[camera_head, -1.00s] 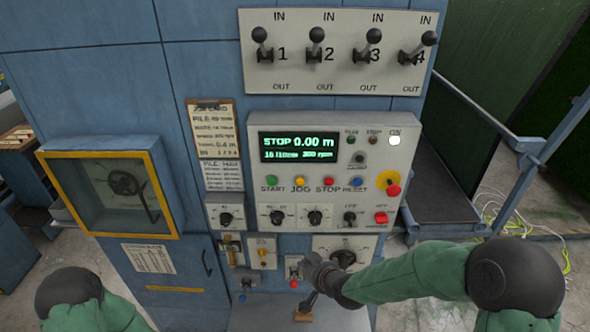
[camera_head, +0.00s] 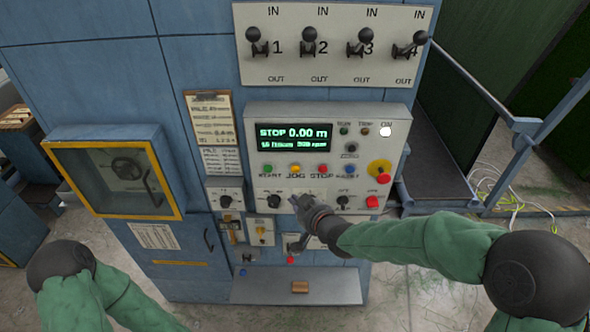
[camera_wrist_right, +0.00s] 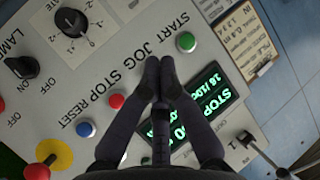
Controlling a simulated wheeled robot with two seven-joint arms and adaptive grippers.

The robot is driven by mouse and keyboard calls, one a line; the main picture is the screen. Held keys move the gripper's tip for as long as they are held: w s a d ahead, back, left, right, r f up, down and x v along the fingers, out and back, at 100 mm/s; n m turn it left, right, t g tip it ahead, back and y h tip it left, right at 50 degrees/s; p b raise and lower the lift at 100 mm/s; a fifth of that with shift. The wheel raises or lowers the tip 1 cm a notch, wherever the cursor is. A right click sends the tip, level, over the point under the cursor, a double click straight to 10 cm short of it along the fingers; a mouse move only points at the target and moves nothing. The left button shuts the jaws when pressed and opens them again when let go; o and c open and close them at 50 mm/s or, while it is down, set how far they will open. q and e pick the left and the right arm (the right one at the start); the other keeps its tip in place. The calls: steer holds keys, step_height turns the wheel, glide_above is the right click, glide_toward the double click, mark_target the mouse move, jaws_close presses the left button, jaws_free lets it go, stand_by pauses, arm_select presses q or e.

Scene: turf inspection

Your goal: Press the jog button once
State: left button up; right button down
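The jog button (camera_head: 295,168) is the yellow one in the row on the grey control panel (camera_head: 378,118), above the word JOG, between the green start button (camera_head: 267,168) and the red stop button (camera_head: 322,169). My right gripper (camera_head: 298,198) is just below it in the head view, in front of the panel. In the right wrist view its two fingertips (camera_wrist_right: 160,64) are together with nothing between them. They hide the jog button there; the word JOG shows beside them. I cannot tell whether they touch the panel. My left gripper is out of view.
The display (camera_head: 294,143) reads STOP 0.00 m. A red emergency knob on a yellow disc (camera_head: 379,168) sticks out at the panel's right. Dark knobs (camera_head: 274,201) line the panel's lower edge. Four levers stand above. A shelf (camera_head: 300,288) juts out below.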

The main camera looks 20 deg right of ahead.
mark_target(295, 169)
steer(key=shift+w, duration=0.15)
steer(key=shift+w+d, duration=0.4)
steer(key=shift+w, duration=0.95)
steer(key=shift+w+d, duration=0.45)
steer(key=shift+w, duration=0.95)
steer(key=shift+w+d, duration=0.4)
steer(key=shift+w, duration=0.95)
steer(key=shift+w+b, duration=0.1)
steer(key=shift+b, duration=0.2)
steer(key=shift+w+d, duration=0.1)
steer(key=shift+w, duration=0.2)
